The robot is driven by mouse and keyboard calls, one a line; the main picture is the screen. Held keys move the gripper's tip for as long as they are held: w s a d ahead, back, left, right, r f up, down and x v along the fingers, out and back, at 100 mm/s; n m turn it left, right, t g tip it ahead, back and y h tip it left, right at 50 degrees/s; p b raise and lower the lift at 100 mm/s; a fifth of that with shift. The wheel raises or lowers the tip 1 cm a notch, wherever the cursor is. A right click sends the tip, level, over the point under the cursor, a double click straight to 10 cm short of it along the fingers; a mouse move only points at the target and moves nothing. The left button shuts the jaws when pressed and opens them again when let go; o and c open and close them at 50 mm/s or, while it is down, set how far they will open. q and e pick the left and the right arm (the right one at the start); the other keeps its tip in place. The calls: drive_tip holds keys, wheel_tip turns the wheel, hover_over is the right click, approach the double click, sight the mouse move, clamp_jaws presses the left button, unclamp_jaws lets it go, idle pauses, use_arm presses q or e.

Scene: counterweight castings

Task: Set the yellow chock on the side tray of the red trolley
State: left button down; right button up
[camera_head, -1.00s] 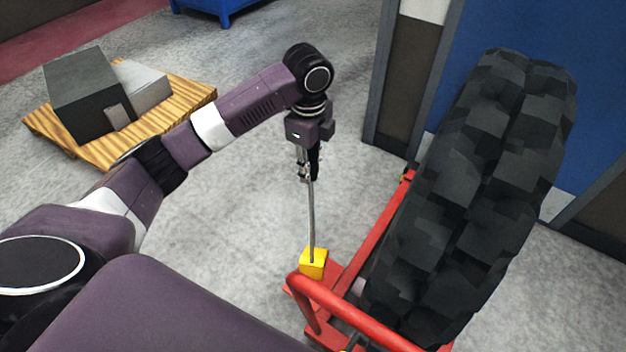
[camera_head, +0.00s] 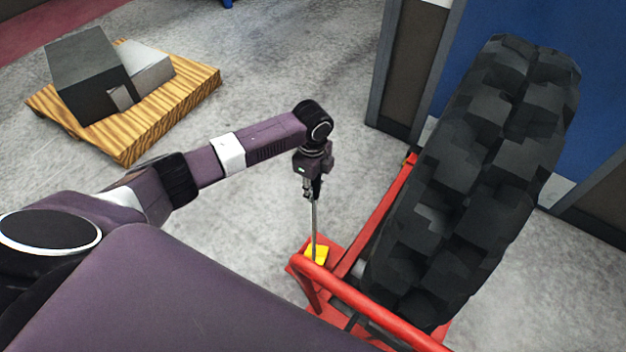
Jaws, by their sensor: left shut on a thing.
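The yellow chock (camera_head: 320,250) has a long thin grey handle standing up from it. My left gripper (camera_head: 312,191) is shut on the upper part of this handle, with the chock hanging below it. The red trolley (camera_head: 378,222) stands at the lower right and carries a big black tyre. The chock is over the trolley's side tray (camera_head: 332,244), a small red plate at its near left corner. The red push bar hides the chock's lower part. I cannot tell whether the chock touches the tray. My right gripper is out of view.
The large tyre (camera_head: 470,190) rises close to the right of my left arm. A wooden pallet (camera_head: 185,95) with grey blocks (camera_head: 88,75) lies at the upper left. A dark post and blue panel stand behind the tyre. Bare floor lies between pallet and trolley.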

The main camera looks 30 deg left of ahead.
use_arm(q)
drive_tip(key=shift+w+f, duration=0.15)
drive_tip(key=shift+f, duration=0.1)
drive_tip(key=c, duration=1.7)
unclamp_jaws()
drive_tip(key=shift+s, duration=0.2)
wheel_tip(320, 180, up, 12)
drive_tip(key=shift+s+r+b, duration=0.1)
drive_tip(key=shift+b, duration=0.55)
